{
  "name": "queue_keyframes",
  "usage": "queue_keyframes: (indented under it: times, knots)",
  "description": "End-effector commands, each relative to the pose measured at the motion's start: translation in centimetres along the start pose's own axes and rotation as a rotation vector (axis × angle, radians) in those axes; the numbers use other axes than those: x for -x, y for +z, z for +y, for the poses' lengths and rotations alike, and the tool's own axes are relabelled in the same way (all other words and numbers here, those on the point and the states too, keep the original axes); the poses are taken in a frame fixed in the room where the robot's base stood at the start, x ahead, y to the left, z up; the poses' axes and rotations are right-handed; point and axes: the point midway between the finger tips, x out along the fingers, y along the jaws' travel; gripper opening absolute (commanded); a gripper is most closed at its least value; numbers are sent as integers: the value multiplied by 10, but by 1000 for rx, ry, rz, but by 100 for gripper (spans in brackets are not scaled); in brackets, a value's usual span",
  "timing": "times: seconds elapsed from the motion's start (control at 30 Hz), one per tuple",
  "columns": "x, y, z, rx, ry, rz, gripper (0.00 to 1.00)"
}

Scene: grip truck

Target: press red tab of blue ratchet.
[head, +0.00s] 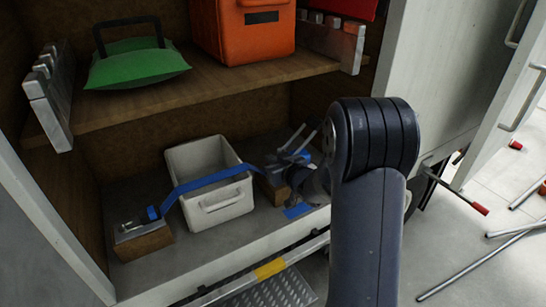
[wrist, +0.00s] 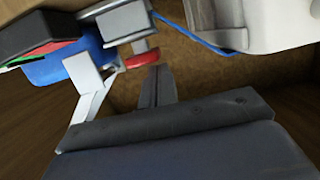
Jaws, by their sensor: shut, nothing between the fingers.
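A blue strap (head: 207,182) runs over a white bin (head: 215,207) on the lower shelf, between a ratchet (head: 133,226) on a wooden block at left and the blue ratchet (head: 297,156) at right. In the wrist view the ratchet's blue part (wrist: 68,66) is at upper left, with the red tab (wrist: 141,60) to its right. My gripper (head: 308,184) is at the right ratchet and hides part of it. In the wrist view my gripper (wrist: 158,72) is shut and empty, its tips right beside the red tab. I cannot tell whether they touch it.
The upper shelf (head: 190,88) holds a green bag (head: 135,62) and an orange case (head: 243,30) above the bin. Metal brackets stand at both shelf ends. An open cabinet door (head: 510,85) is at right. Metal poles (head: 470,268) lie on the floor at right.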

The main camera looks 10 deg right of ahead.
Motion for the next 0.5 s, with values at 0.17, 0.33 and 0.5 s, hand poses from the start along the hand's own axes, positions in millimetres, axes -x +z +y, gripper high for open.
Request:
queue_keyframes:
  times: [0.17, 0.33, 0.5]
  knots:
    - [0, 0, 0, 0, 0, 0, 0]
    - [-1, 4, 0, -1, 0, 0, 0]
    - [-4, 16, 0, -1, 0, 0, 0]
